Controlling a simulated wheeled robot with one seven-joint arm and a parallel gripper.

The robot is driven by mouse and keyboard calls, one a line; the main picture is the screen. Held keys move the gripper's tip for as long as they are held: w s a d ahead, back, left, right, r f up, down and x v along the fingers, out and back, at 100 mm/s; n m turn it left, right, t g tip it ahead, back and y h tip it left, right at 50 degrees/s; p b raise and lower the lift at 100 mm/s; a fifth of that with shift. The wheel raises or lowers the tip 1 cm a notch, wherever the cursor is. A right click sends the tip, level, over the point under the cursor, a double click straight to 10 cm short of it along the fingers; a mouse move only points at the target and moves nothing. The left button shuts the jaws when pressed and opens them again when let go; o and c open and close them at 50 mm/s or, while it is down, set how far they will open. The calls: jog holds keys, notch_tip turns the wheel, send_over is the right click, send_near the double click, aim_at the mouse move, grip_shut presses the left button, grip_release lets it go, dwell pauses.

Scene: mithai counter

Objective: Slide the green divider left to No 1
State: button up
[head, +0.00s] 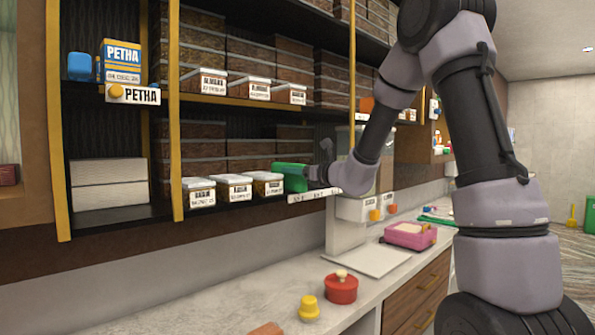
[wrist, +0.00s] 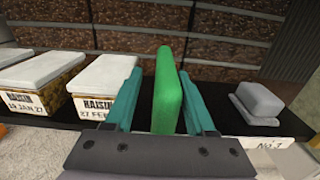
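The green divider (wrist: 167,100) stands upright on the dark shelf in the wrist view. In the head view a green shape (head: 289,172) shows at the shelf front, and I cannot separate divider from fingers there. My gripper (wrist: 160,75) is open, with one teal finger on each side of the divider. A gap shows between the left finger and the divider. The right finger is close to it, and I cannot tell if they touch. A white label (wrist: 273,148) on the shelf edge at the right is partly readable as "No" and an unclear digit.
A white-lidded raisin box (wrist: 105,88) stands left of my gripper, with another lidded box (wrist: 38,85) further left. A grey block (wrist: 258,103) lies to the right. Clear tubs line the shelf behind. The counter below holds a red pot (head: 341,289) and a pink box (head: 409,236).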

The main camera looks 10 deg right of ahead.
jog(key=shift+d, duration=0.1)
jog(key=shift+s+d, duration=0.2)
jog(key=v, duration=1)
jog(key=shift+s, duration=0.1)
jog(key=s+a+n+g, duration=0.3)
jog(key=s+n+g, duration=0.1)
jog(key=s+n, duration=0.4)
jog(key=s+a+n+g, duration=0.3)
jog(key=s+n+g, duration=0.2)
jog(key=s+n, duration=0.3)
jog(key=s+d+n+t+h, duration=0.1)
jog(key=s+d+n+h, duration=0.7)
jog(key=d, duration=0.5)
jog(key=s, duration=0.2)
jog(key=shift+s+d+f+n+t+h, duration=0.25)
jog(key=shift+d+f+n+t+h, duration=0.05)
